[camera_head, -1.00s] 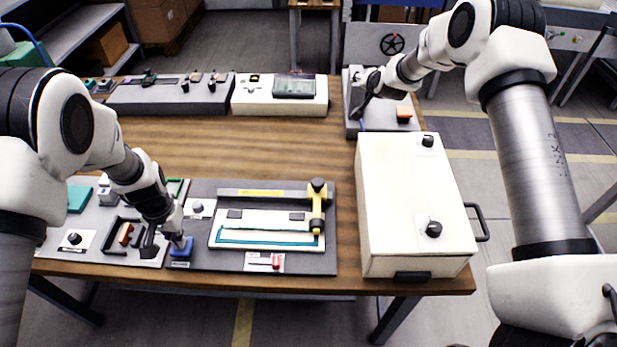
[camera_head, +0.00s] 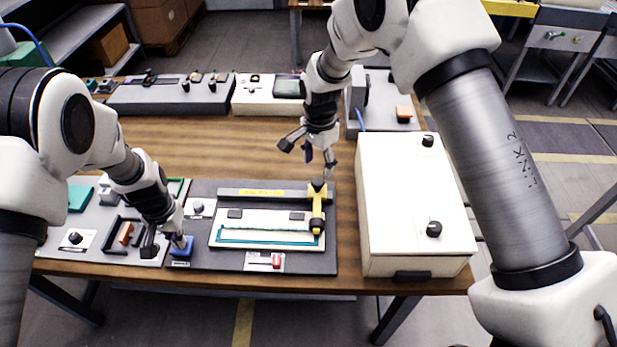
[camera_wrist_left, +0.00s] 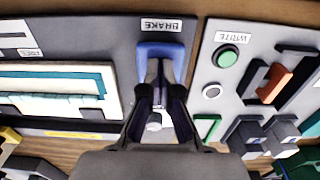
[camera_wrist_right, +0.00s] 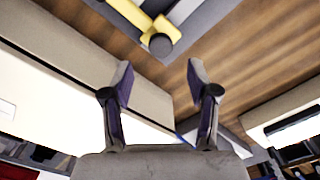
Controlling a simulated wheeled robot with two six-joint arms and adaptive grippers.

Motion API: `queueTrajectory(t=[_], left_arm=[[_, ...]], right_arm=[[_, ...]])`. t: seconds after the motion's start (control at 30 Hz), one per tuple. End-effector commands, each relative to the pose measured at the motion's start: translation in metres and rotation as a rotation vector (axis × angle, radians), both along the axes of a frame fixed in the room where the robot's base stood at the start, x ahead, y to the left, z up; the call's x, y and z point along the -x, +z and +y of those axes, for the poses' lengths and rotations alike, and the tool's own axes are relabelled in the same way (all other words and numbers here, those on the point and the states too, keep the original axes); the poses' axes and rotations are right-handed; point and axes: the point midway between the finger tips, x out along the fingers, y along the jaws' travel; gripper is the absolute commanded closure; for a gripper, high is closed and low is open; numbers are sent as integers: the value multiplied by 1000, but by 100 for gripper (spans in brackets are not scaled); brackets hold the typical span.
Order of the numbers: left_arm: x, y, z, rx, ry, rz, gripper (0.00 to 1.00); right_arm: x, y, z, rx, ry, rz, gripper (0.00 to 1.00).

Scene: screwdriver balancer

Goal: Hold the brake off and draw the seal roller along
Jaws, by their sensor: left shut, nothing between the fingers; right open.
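The blue brake pad (camera_head: 181,246) sits at the left edge of the dark press board (camera_head: 300,262); it also shows in the left wrist view (camera_wrist_left: 160,52), under a BRAKE label. My left gripper (camera_head: 179,240) is shut with its tips at the pad, seemingly pressing on it. The seal roller (camera_head: 317,212), yellow with a black knob, stands at the right end of a rail (camera_head: 250,194), over a white bed with a teal-edged strip (camera_head: 265,236). It also shows in the right wrist view (camera_wrist_right: 150,25). My right gripper (camera_head: 308,158) is open and empty, above and behind the roller.
A cream box (camera_head: 400,200) with black knobs stands right of the board. A grey fixture (camera_head: 378,118) is behind it. Grey and cream units (camera_head: 170,98) line the back edge. A label plate with a red part (camera_head: 276,261) lies at the front. The middle wood is clear.

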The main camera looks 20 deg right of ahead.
Motion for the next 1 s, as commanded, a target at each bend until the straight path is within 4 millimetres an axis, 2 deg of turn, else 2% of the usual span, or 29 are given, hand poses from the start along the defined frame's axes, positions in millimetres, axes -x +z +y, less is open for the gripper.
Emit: queueTrajectory(t=[0.03, 0.1, 0.2, 0.33, 0.57, 0.6, 0.77, 1.0], left_arm=[[0, 0, 0, 0, 0, 0, 100], [0, 0, 0, 0, 0, -1, 100], [0, 0, 0, 0, 0, -1, 100], [0, 0, 0, 0, 0, -1, 100], [0, 0, 0, 1, 0, -2, 100], [0, 0, 0, 1, 0, -2, 100], [0, 0, 0, 0, 0, -1, 100], [0, 0, 0, 0, 0, -1, 100]], right_arm=[[1, -14, 0, 0, 0, 4, 41], [1, -30, 0, 0, 0, 4, 41], [0, -48, 0, -1, 1, 1, 41], [0, -60, 0, 0, 1, -1, 41], [-1, -62, 0, -1, 1, -2, 41], [-1, -62, 0, -1, 1, -2, 44], [-1, -62, 0, -1, 1, -2, 100], [-1, -62, 2, 0, 2, -1, 100]])
